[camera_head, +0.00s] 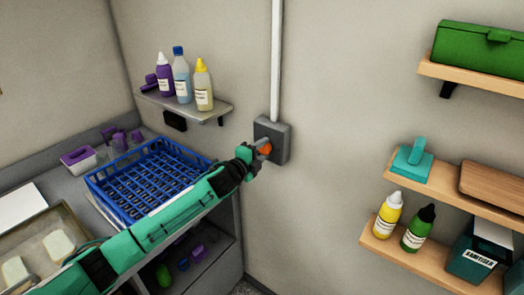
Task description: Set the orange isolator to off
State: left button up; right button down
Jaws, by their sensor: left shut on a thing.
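The orange isolator (265,149) is a small orange knob on a dark grey box (283,140) fixed to the wall. A white conduit runs up from the box. My left arm reaches in from the lower left, and my left gripper (262,150) is at the knob, shut on it. The fingers hide part of the knob, so I cannot tell which setting it is at. My right gripper is not in view.
A grey shelf (217,108) with bottles is left of the box. Wooden shelves (450,186) with bottles and a green toolbox (478,48) are on the right. The wall between is clear.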

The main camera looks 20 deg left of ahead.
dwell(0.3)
pick_arm(q)
jog(key=o, duration=0.9)
jog(key=shift+a, duration=0.1)
jog(key=shift+o, duration=0.2)
jog(key=shift+s, duration=0.15)
jog(key=shift+s+a+f, duration=0.1)
jog(key=shift+s, duration=0.15)
jog(key=b+v, duration=0.5)
jog(key=v, duration=0.8)
